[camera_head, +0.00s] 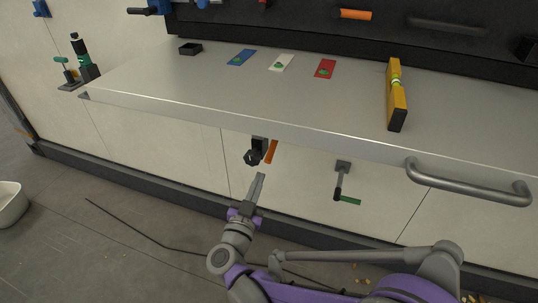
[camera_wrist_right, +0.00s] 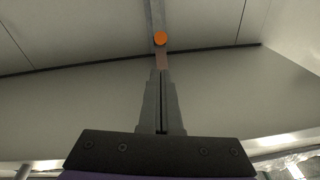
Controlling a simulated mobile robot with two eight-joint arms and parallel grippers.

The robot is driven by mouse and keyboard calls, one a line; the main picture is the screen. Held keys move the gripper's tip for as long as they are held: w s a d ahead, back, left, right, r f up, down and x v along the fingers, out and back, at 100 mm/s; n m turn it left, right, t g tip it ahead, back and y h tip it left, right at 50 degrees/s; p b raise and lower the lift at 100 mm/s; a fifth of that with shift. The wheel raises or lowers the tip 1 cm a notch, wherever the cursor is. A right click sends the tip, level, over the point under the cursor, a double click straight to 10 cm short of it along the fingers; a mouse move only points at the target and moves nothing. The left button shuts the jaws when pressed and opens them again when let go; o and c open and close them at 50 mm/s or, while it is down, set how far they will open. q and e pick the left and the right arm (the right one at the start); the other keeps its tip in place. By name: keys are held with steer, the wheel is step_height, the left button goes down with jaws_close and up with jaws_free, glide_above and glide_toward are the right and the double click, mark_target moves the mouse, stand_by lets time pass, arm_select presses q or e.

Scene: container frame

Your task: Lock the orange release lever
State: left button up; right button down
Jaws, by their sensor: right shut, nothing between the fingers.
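The orange release lever (camera_head: 271,151) sits below the front edge of the worktop, beside a dark bracket with a black knob (camera_head: 253,157). In the right wrist view an orange round end (camera_wrist_right: 160,38) shows just beyond my fingertips, with a brownish strip below it. My right gripper (camera_head: 259,178) is shut and empty, its fingers pointing up toward the lever from just below. In the wrist view the right gripper (camera_wrist_right: 159,75) is in line with the orange end; I cannot tell whether they touch. My left gripper is not in view.
The metal worktop (camera_head: 180,85) overhangs the lever. A yellow spirit level (camera_head: 396,95) and several coloured cards lie on it. Floor on the left is mostly open, with a white bin (camera_head: 10,203).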

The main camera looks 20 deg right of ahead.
mark_target(269, 160)
steer(key=shift+s, duration=0.1)
steer(key=x, duration=1)
stand_by(0.5)
steer(key=shift+f+t+b, duration=0.35)
steer(key=shift+t+b, duration=0.05)
steer(key=shift+b, duration=0.15)
steer(key=shift+f+h, duration=0.1)
steer(key=shift+h, duration=0.2)
